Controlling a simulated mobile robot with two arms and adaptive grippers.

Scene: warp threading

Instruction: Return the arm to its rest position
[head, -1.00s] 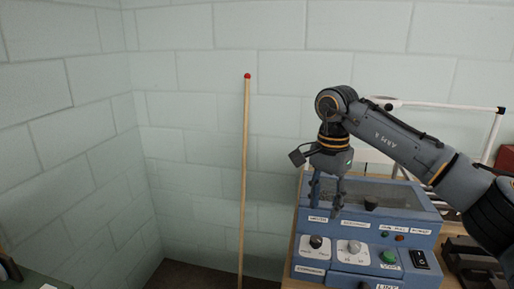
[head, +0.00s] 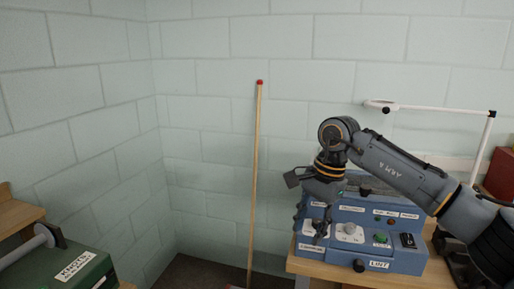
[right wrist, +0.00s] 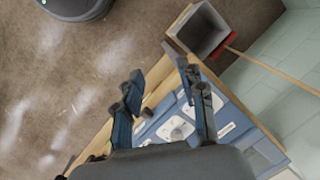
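My right gripper (head: 309,232) hangs fingers-down in front of the blue control box (head: 408,262), overlapping its left dials in the head view. Its fingers stand apart with nothing between them in the right wrist view (right wrist: 163,72). I cannot tell its exact distance from the panel. My right arm (head: 400,178), marked "ARM A" or similar, reaches in from the right, bent at the elbow. My left gripper and left arm are not in view.
The control box stands on a wooden table (head: 310,268). A long red-tipped stick (head: 255,165) stands left of it, near a grey bin (right wrist: 205,28). A green box (head: 75,272) is at lower left. A white tube frame (head: 440,109) rises behind at right.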

